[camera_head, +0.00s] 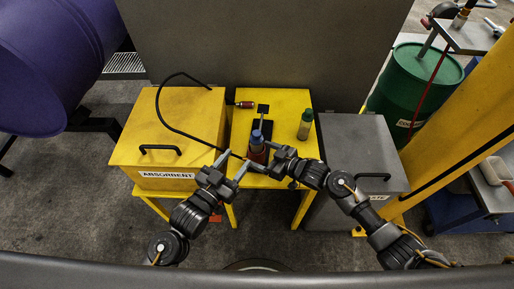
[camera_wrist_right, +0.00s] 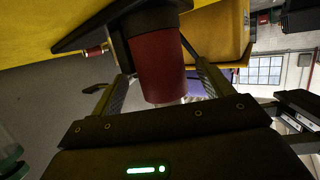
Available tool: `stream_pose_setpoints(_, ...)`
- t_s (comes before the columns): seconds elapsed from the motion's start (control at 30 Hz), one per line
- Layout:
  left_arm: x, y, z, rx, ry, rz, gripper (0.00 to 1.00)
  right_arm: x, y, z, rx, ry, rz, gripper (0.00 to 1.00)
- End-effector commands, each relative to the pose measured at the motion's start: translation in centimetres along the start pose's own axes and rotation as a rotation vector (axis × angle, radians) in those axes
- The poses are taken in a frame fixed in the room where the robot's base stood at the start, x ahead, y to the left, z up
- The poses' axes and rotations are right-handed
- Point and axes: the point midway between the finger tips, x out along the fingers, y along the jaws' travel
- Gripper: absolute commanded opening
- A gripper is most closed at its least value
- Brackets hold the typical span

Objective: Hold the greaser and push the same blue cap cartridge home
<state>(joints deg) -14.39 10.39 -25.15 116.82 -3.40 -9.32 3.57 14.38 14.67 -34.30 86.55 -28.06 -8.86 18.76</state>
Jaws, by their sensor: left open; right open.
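The greaser's red barrel (camera_head: 257,154) stands upright on the yellow table (camera_head: 285,102), with the blue cap (camera_head: 257,136) of a cartridge at its top. My right gripper (camera_head: 266,157) is open beside the barrel. In the right wrist view the red barrel (camera_wrist_right: 160,65) sits between the two spread fingers, below a black part; I cannot tell whether they touch it. The blue cap is not visible in that view. My left gripper (camera_head: 234,162) is open and empty, left of the barrel and nearer the front. How deep the cartridge sits cannot be told.
A green-capped bottle or cartridge (camera_head: 305,124) stands right of the greaser. A black hose (camera_head: 163,110) arcs over the yellow absorbent bin (camera_head: 150,130) at left. A red-handled piece (camera_head: 245,104) lies behind. A grey bin (camera_head: 360,145) stands at right.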

Motion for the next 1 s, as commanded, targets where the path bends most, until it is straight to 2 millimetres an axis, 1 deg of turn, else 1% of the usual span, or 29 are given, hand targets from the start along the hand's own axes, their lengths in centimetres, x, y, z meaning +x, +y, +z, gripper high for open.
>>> stream_pose_setpoints(0.17, 0.0, 0.0, 0.0, 0.0, 0.0, 0.0, 0.51, -2.5, 0.0, 0.1, -0.001, -0.002, 0.0, 0.79)
stream_pose_setpoints(0.4, 0.0, 0.0, 0.0, 0.0, 0.0, 0.0, 0.51, -7.7, 0.0, 0.2, -0.001, -0.003, 0.0, 0.79)
stream_pose_setpoints(0.5, 0.0, 0.0, 0.0, 0.0, 0.0, 0.0, 0.51, -9.4, 0.0, 0.1, -0.002, -0.003, 0.0, 0.79)
stream_pose_setpoints(0.6, 0.0, 0.0, 0.0, 0.0, 0.0, 0.0, 0.51, -10.7, 0.0, 0.1, -0.001, -0.001, 0.001, 0.79)
stream_pose_setpoints(0.77, 0.0, 0.0, 0.0, 0.0, 0.0, 0.0, 0.51, -11.7, 0.0, 0.0, 0.0, 0.0, 0.0, 0.79)
stream_pose_setpoints(1.0, 0.0, 0.0, 0.0, 0.0, 0.0, 0.0, 0.51, -11.8, 0.0, 0.0, 0.0, 0.0, 0.0, 0.79)
